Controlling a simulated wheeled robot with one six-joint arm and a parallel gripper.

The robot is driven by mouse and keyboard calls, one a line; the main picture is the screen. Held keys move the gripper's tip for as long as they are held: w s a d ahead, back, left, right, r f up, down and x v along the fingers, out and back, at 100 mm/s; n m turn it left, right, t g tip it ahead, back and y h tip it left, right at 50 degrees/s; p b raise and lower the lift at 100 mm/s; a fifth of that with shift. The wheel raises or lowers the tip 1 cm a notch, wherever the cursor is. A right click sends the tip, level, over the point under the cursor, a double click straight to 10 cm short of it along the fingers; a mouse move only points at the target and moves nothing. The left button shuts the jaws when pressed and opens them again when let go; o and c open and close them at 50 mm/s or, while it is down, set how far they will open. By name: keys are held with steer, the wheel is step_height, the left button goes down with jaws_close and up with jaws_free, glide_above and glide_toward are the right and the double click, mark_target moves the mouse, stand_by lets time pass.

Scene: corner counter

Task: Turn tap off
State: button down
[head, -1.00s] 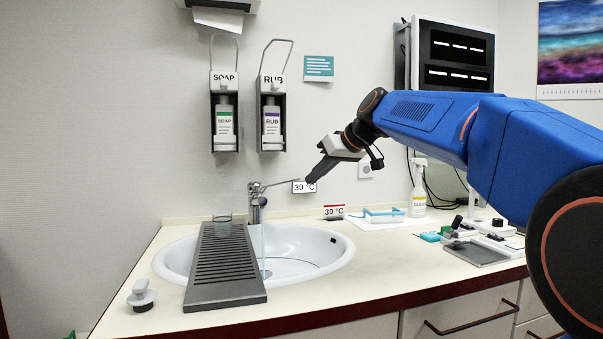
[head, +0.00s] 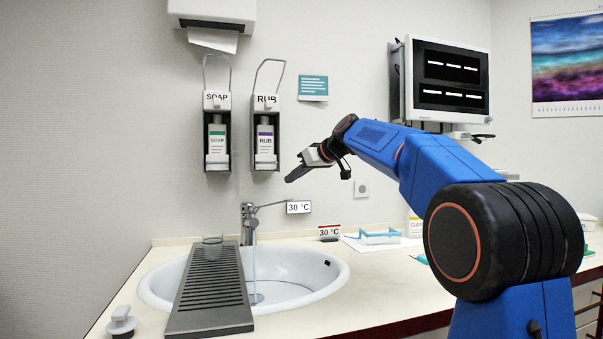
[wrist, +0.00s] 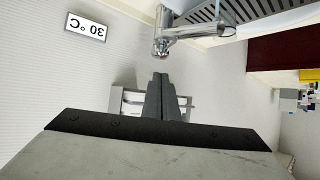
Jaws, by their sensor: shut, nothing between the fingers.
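The chrome tap (head: 248,219) stands at the back of the sink, with its long lever reaching out to the right toward a 30 °C tag (head: 298,207). A thin stream of water (head: 254,262) runs from the spout into the white basin (head: 320,275). My gripper (head: 290,178) is shut and empty, above the tag and to the upper right of the tap, apart from both. In the wrist view my shut fingers (wrist: 160,80) point toward the tap (wrist: 165,40), and the tag (wrist: 87,27) is at the upper left.
A dark slatted board (head: 210,292) with a glass (head: 212,247) on it lies across the left of the sink. Soap (head: 217,140) and rub (head: 265,140) dispensers hang on the wall above. A stopper (head: 122,322) sits at the front left.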

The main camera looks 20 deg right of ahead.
mark_target(274, 204)
steer(key=x, duration=0.2)
steer(key=shift+w+a+f, duration=0.2)
steer(key=shift+w+a, duration=0.05)
step_height(274, 204, down, 3)
steer(key=shift+s+d+r, duration=0.15)
steer(key=shift+s+r, duration=0.05)
steer(key=shift+s+d+f, duration=0.1)
steer(key=shift+s+f, duration=0.05)
steer(key=shift+f, duration=0.5)
